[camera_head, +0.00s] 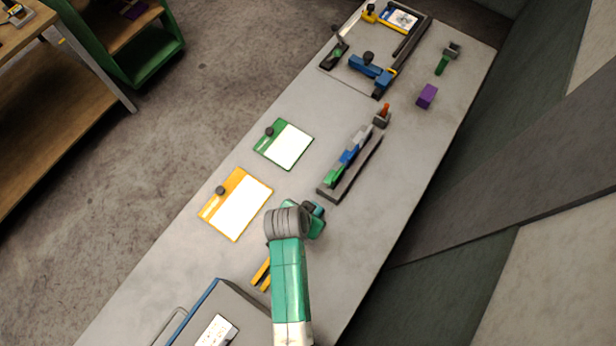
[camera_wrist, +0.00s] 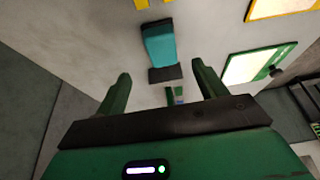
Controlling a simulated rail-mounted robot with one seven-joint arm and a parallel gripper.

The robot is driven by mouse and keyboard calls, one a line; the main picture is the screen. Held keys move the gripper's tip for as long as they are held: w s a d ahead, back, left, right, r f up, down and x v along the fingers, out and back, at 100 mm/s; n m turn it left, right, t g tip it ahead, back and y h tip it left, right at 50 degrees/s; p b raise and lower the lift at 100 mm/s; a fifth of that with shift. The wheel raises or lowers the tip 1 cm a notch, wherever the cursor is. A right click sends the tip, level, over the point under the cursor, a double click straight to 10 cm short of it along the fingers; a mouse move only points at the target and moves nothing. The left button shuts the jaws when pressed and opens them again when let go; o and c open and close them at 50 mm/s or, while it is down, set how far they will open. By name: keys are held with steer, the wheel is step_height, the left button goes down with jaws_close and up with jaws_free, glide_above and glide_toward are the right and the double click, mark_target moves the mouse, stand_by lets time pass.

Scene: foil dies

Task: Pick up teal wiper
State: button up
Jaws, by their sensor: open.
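The teal wiper (camera_wrist: 160,45) lies on the bench in the wrist view, a teal block with a dark edge toward me. My gripper (camera_wrist: 162,70) is open, its two green fingers apart. The wiper shows ahead of the fingertips and roughly between them; nothing is gripped. A small greenish piece lies between the fingers, and I cannot tell whether it belongs to the wiper. In the head view my arm covers this spot, and the teal patch beside the wrist cannot be surely told as wiper or gripper.
Yellow bars (camera_head: 261,273) lie left of my arm. A yellow-framed sheet (camera_head: 236,204) and a green-framed sheet (camera_head: 284,145) lie beyond. A dark rack (camera_head: 369,163) holds coloured blocks. A purple block (camera_head: 427,96) and a framed fixture stand farther off. A grey box (camera_head: 235,300) is near.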

steer(key=shift+s+f, duration=0.3)
steer(key=shift+f, duration=0.15)
steer(key=shift+x, duration=1)
steer(key=shift+w+b+x, duration=0.2)
steer(key=shift+b+x, duration=0.05)
steer(key=shift+x, duration=1.1)
steer(key=shift+w+b+x, duration=0.2)
steer(key=shift+x, duration=1.15)
steer(key=shift+a+r, duration=0.15)
steer(key=c, duration=1.1)
steer(key=shift+r, duration=0.15)
steer(key=shift+r, duration=0.25)
steer(key=v, duration=0.3)
steer(key=shift+r, duration=0.1)
steer(key=s+a, duration=0.1)
steer(key=s, duration=0.3)
steer(key=s+a, duration=0.1)
steer(key=s, duration=0.4)
steer(key=s+a+r, duration=0.1)
steer(key=s, duration=0.4)
steer(key=shift+s+a+r, duration=0.1)
steer(key=shift+s+r, duration=0.05)
steer(key=shift+s, duration=0.1)
